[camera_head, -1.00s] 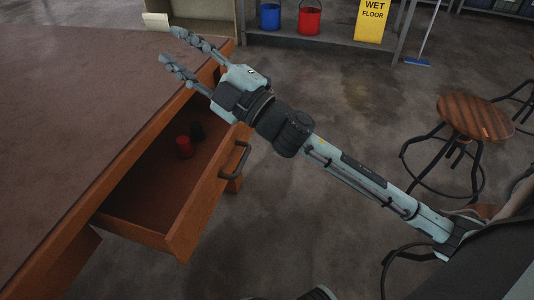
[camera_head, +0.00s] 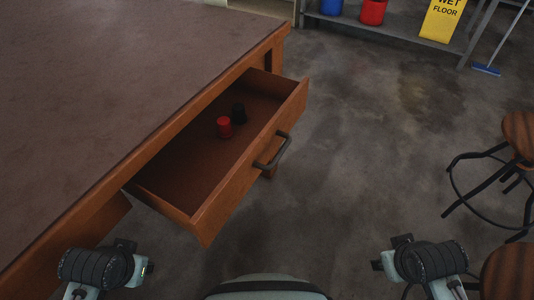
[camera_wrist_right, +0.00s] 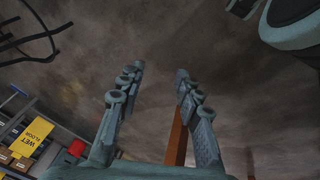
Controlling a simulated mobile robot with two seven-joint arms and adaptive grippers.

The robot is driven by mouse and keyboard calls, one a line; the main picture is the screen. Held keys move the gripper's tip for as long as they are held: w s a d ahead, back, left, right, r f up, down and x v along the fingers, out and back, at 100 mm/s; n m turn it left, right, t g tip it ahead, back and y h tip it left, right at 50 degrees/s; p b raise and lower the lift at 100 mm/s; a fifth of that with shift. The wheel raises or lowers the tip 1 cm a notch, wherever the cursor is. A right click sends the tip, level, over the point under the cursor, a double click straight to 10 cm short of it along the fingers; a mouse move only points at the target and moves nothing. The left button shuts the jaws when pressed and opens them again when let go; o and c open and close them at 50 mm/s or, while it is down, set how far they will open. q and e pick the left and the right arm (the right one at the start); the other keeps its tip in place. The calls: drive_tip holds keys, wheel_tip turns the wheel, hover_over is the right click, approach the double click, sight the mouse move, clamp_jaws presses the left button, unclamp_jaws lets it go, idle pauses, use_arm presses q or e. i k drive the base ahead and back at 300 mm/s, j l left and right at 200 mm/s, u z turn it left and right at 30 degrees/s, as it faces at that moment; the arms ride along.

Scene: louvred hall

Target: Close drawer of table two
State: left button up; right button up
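The table (camera_head: 130,80) has a dark top and orange-brown wooden sides. Its drawer (camera_head: 225,190) stands pulled out, with a dark curved handle (camera_head: 273,152) on its front. My left gripper is out of view.
Stools (camera_head: 520,135) stand at the right. At the back, a shelf (camera_head: 400,33) holds a blue bucket (camera_head: 331,7), a red bucket (camera_head: 373,11) and a yellow wet-floor sign (camera_head: 442,19). A blue broom (camera_head: 487,70) is beside it. Floor right of the drawer is clear.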

sight(198, 179)
drive_tip(key=k+j, duration=0.25)
drive_tip(key=k, duration=0.15)
drive_tip(key=k+j+u, duration=0.15)
drive_tip(key=k, duration=0.25)
drive_tip(key=i, duration=0.5)
